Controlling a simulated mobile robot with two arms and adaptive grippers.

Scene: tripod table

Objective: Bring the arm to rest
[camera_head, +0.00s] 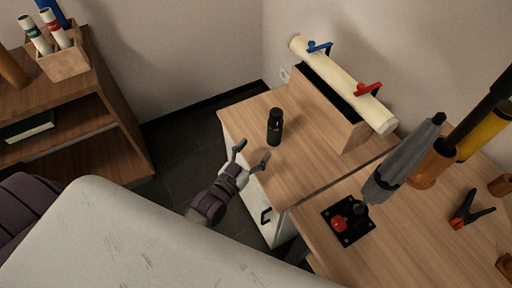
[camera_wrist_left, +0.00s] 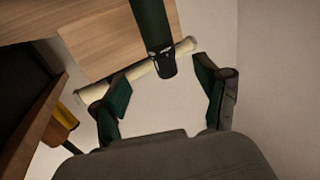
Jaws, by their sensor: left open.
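My left gripper (camera_head: 251,156) is open and empty in the head view, in front of the wooden table's (camera_head: 300,176) left edge. A dark green bottle (camera_head: 275,131) with a black cap stands upright on the table just beyond the fingertips, apart from them. In the left wrist view the two spread fingers of the gripper (camera_wrist_left: 164,86) show with nothing held between them. A dark green cylinder, apparently the same bottle (camera_wrist_left: 152,22), lies beyond them at the top. My right gripper is not in view.
A cream tube (camera_head: 345,85) with blue and red clamps lies along a wooden box (camera_head: 330,103). A shelf (camera_head: 75,125) stands left; dark floor lies between.

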